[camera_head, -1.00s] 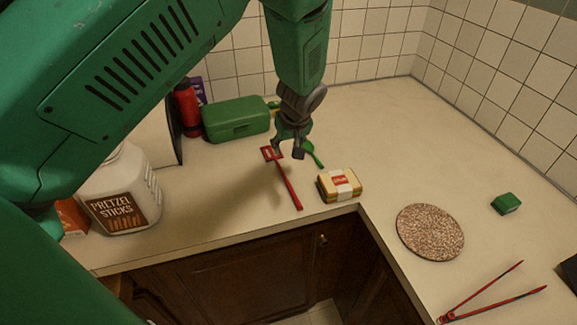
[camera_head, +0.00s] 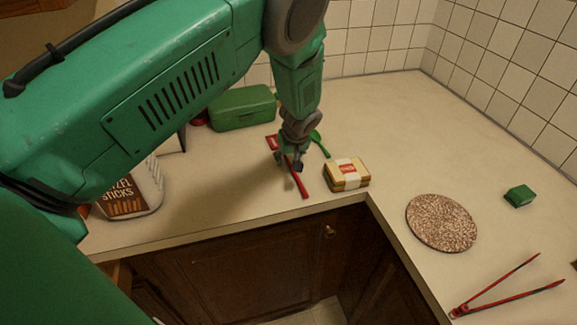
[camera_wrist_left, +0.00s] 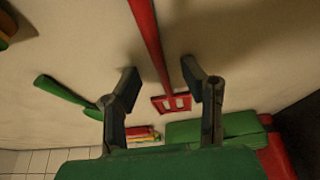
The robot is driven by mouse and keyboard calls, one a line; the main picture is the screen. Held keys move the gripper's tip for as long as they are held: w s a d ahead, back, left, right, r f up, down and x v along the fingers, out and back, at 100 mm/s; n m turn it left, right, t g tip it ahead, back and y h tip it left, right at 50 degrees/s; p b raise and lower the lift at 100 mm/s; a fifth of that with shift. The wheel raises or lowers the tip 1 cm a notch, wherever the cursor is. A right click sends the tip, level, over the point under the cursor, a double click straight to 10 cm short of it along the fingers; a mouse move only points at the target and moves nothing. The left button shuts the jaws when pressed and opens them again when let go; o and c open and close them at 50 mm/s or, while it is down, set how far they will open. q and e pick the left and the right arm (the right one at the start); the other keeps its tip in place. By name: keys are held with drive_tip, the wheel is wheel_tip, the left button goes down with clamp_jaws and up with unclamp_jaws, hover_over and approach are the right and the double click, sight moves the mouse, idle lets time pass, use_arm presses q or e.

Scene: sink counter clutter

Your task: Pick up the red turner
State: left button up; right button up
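The red turner (camera_head: 301,184) lies on the counter, its handle towards the front edge and its slotted head towards the back wall. My left gripper (camera_head: 290,165) is over the middle of the turner in the head view. In the left wrist view the turner's red shaft (camera_wrist_left: 150,45) runs between the two fingers of the open left gripper (camera_wrist_left: 160,80), and the slotted head shows beyond them. The fingers stand apart on either side, with no visible contact. My right gripper is not in view.
A green utensil (camera_head: 319,143) lies close to the turner's right. A wrapped sandwich-like block (camera_head: 346,175) is also to the right. A green box (camera_head: 242,108) stands behind, a pretzel jar (camera_head: 135,195) left. A round speckled mat (camera_head: 441,222), green block (camera_head: 519,196) and red tongs (camera_head: 505,300) lie further right.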

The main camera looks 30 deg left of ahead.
use_arm(q)
drive_tip(key=shift+a, duration=0.15)
clamp_jaws()
drive_tip(key=shift+r, duration=0.1)
